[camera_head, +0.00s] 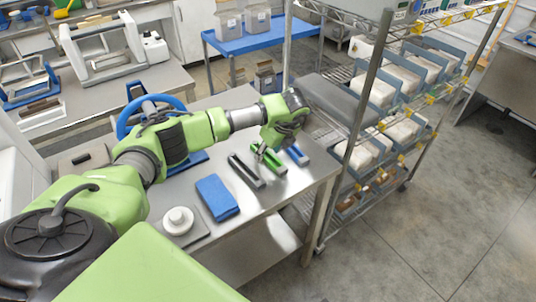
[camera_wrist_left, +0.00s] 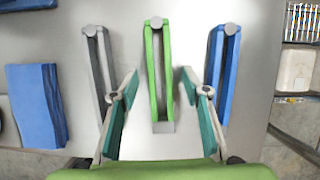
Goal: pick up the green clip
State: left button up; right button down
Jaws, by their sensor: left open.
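The green clip (camera_wrist_left: 150,75) lies on the metal table between a dark grey clip (camera_wrist_left: 99,65) and a blue clip (camera_wrist_left: 222,70) in the left wrist view. In the head view the green clip (camera_head: 270,160) is partly covered by my left gripper (camera_head: 262,155). In the left wrist view my left gripper (camera_wrist_left: 160,105) is open, with one teal-padded finger on each side of the green clip's near end. The fingers look apart from the clip. I cannot tell the height of the fingertips over the table. My right gripper is not in view.
A folded blue cloth (camera_head: 217,196) and a white round item on a grey plate (camera_head: 178,220) share the table (camera_head: 255,205). A wire shelf rack (camera_head: 365,100) with bins stands close to the right. A blue cart (camera_head: 260,40) is behind.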

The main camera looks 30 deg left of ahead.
pick_arm(q)
jog(key=shift+w+a+f, duration=0.1)
jog(key=shift+a+f, duration=0.1)
jog(key=shift+f, duration=0.4)
jog(key=c, duration=1.2)
jog(key=shift+o, duration=0.2)
jog(key=shift+r, duration=0.1)
